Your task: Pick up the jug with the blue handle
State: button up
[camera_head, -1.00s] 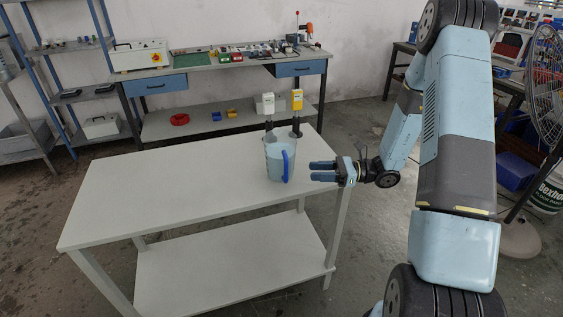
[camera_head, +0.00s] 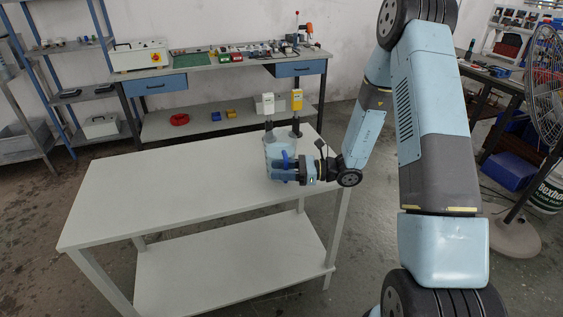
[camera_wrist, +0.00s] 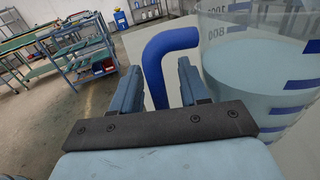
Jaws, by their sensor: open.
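The jug (camera_head: 274,150) is clear, with a blue handle, and stands upright on the right end of the white table (camera_head: 180,188). Its handle shows in the wrist view (camera_wrist: 160,58), with the clear jug wall and blue scale marks (camera_wrist: 262,75) to the right and pale liquid inside. My gripper (camera_head: 284,168) is at the jug's near right side, covering part of the handle in the head view. In the wrist view my gripper (camera_wrist: 165,85) is open, its two fingers on either side of the lower handle. I cannot tell whether they touch it.
Two small units, one white (camera_head: 266,104) and one yellow (camera_head: 297,100), stand on dark posts just behind the jug. The left and middle of the tabletop are clear. A workbench (camera_head: 230,66) stands behind, and a fan (camera_head: 543,80) at far right.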

jog(key=shift+a, duration=0.2)
jog(key=shift+c, duration=0.2)
grip_shut()
dwell(1.1)
